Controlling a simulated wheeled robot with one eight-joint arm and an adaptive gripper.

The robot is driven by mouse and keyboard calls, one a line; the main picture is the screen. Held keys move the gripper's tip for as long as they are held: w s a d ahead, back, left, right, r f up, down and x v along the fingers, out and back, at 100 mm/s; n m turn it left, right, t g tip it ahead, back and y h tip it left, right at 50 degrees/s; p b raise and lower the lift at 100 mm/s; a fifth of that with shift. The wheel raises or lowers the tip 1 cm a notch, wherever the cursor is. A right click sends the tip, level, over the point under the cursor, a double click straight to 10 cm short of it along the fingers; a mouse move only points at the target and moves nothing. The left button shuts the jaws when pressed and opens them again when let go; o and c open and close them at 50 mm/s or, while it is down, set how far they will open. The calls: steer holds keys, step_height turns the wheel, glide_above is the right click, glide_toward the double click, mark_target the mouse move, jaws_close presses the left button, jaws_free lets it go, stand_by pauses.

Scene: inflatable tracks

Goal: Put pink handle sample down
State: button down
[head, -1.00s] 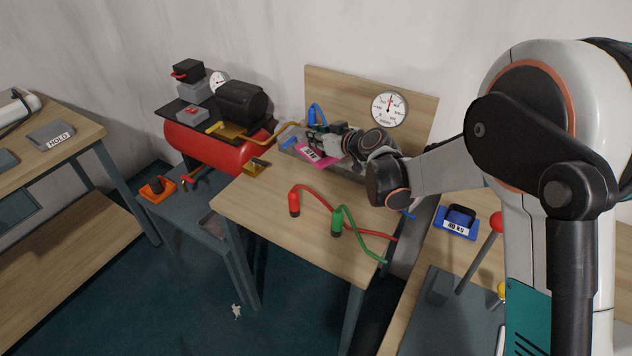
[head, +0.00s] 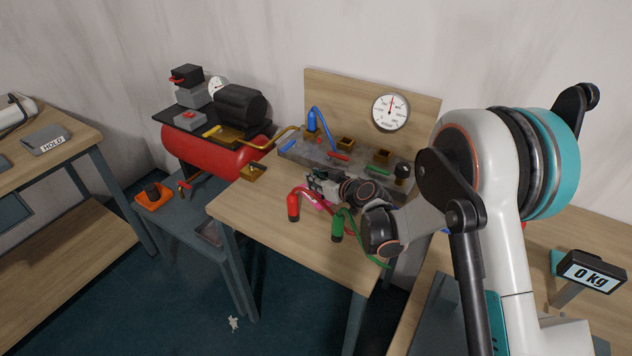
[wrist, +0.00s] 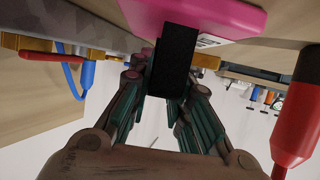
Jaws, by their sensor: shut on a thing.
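The pink handle sample (wrist: 205,18) is a pink plate with a white label and a black handle (wrist: 174,60). My gripper (wrist: 172,80) is shut on that black handle in the wrist view, one finger on each side. In the head view my gripper (head: 318,184) is low over the wooden table (head: 262,222), in front of the grey manifold block. Only a sliver of the pink sample (head: 320,205) shows there, behind the red hose. I cannot tell whether its plate touches the table.
A red hose end (head: 293,207) and a green hose end (head: 337,230) stand close in front of my gripper. The manifold block (head: 310,155) with a blue hose (head: 326,124) is behind. The table's front left is clear. A scale display (head: 592,272) reads 0 kg.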

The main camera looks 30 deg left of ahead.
steer(key=shift+r, duration=0.1)
steer(key=shift+f, duration=0.2)
steer(key=c, duration=1.5)
jaws_free()
steer(key=shift+r, duration=0.2)
